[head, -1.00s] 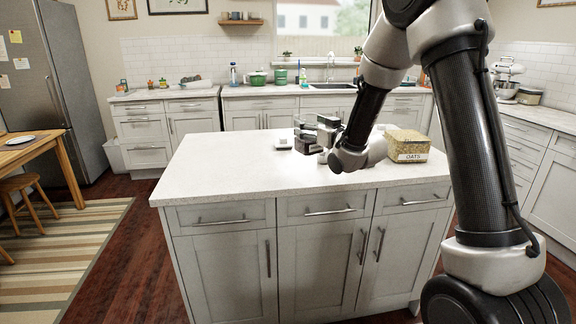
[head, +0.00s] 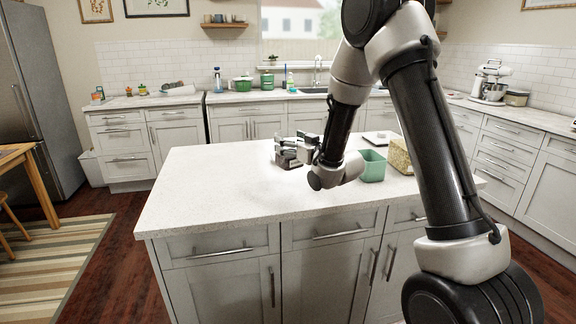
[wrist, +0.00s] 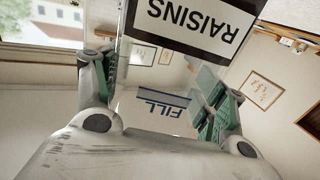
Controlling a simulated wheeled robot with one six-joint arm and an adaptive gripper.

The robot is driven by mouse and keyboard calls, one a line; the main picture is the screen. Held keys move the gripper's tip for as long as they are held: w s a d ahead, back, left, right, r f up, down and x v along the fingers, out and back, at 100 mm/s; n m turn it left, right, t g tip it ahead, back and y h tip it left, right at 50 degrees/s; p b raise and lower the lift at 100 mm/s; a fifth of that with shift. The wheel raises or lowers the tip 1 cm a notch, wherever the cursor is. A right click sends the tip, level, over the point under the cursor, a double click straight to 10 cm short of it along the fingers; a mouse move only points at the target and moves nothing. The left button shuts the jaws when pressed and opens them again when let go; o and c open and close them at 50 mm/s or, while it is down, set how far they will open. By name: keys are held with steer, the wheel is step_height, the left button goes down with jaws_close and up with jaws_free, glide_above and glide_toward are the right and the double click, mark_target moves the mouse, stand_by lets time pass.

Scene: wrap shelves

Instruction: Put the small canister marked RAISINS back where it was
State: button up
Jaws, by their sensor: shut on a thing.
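The small canister marked RAISINS (wrist: 190,22) fills the top of the wrist view. Its white label with a dark border reads upside down. Clear wall shows around it, and a band reading FILL (wrist: 162,104) appears lower between the fingers. My gripper (wrist: 160,72) has a green-padded finger on each side and is shut on the canister. In the head view my gripper (head: 300,146) is over the back middle of the island, with a dark part of the canister (head: 287,160) showing below it. Whether the canister touches the worktop is unclear.
The pale island worktop (head: 225,190) is clear at left and front. A green open bin (head: 372,166) stands just right of my wrist, beside the OATS container (head: 400,155), partly hidden by my arm. A flat white item (head: 381,137) lies behind them.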

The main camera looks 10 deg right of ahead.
mark_target(291, 158)
step_height(291, 158, down, 6)
steer(key=shift+r, duration=0.15)
stand_by(0.3)
steer(key=o, duration=1.3)
